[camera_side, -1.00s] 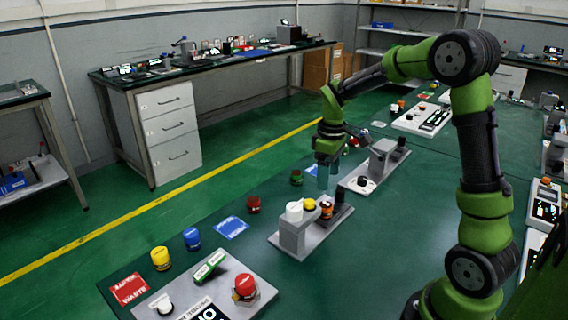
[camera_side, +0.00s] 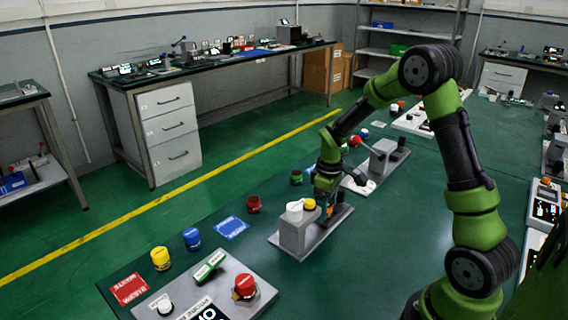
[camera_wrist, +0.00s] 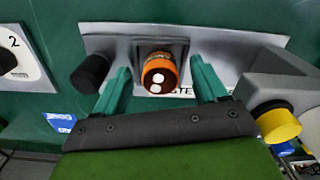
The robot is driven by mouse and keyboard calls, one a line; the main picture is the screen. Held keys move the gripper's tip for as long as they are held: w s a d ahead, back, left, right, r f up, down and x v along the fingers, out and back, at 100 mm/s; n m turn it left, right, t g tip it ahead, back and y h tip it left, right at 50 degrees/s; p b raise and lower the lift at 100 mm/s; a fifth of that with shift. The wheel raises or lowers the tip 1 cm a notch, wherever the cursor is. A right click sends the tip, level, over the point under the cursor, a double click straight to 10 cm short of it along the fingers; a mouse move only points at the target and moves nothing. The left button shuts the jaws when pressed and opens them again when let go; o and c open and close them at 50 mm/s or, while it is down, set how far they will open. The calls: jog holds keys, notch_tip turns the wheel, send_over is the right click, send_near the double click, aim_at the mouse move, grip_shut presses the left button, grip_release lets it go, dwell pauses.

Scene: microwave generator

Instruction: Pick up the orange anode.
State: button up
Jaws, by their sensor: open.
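The orange anode (camera_wrist: 158,74) sits in a square grey socket in the wrist view, with a dark band and two pale spots on its face. My gripper (camera_wrist: 165,75) is open, its two teal fingers standing apart on the left and right of the anode. In the side view my gripper (camera_side: 329,200) is low over the right part of the grey fixture (camera_side: 287,247). Only a small orange bit of the anode shows there between the fingers. I cannot tell whether either finger touches it.
A black knob (camera_wrist: 90,74) stands left of the anode in the wrist view. A yellow cap (camera_wrist: 279,124) on a raised grey block is at the right. In the side view a white cap (camera_side: 294,210) stands on that block. Loose red (camera_side: 253,204) and blue (camera_side: 191,238) parts lie left.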

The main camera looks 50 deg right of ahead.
grip_shut()
jog(key=shift+r, duration=0.1)
